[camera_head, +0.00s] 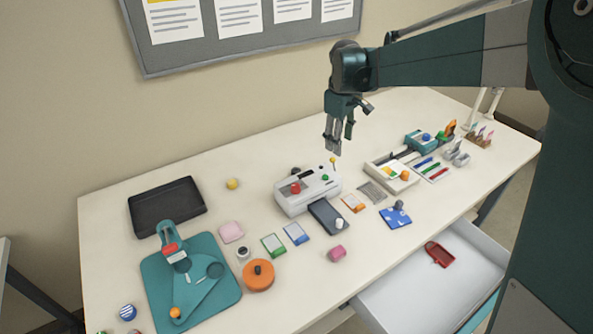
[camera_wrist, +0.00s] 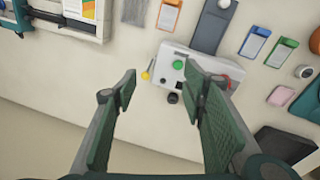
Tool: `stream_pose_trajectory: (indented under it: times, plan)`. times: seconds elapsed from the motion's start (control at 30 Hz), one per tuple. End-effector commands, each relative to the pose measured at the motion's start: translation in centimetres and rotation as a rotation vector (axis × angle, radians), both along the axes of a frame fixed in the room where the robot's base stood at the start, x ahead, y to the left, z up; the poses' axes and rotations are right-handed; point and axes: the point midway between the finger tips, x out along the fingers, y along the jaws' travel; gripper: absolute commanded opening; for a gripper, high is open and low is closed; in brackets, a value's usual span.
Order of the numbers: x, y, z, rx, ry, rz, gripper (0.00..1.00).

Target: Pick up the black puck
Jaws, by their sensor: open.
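A small dark round piece, which looks like the black puck (camera_head: 295,170), sits at the back edge of the white laminator (camera_head: 283,203) in the head view. In the wrist view the black puck (camera_wrist: 173,98) shows against the laminator's near side, between the open fingers. Whether it touches the laminator I cannot tell. My gripper (camera_head: 340,147) hangs fingers down above the back of the table, to the right of the puck in the head view. In the wrist view my gripper (camera_wrist: 161,70) is open and empty, its fingers wide apart.
The laminator has a red button (camera_head: 295,188), a green button (camera_head: 325,178) and a yellow-tipped lever (camera_head: 333,160). A black tray (camera_head: 140,220) and yellow piece (camera_head: 232,184) lie left. Cards and a pen tray (camera_head: 437,176) lie right and front. The back table strip is largely clear.

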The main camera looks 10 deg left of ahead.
Motion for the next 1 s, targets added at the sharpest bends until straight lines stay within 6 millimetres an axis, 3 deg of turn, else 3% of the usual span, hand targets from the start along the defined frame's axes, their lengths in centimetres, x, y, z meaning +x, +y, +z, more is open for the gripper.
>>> stream_pose_trajectory:
  times: [0.5, 1.0]
  plan:
    - [5.4, 7.9, -5.3, -0.065, 0.087, 0.186, 0.42]
    - [8.5, 15.3, -12.1, -0.122, 0.172, 0.363, 0.42]
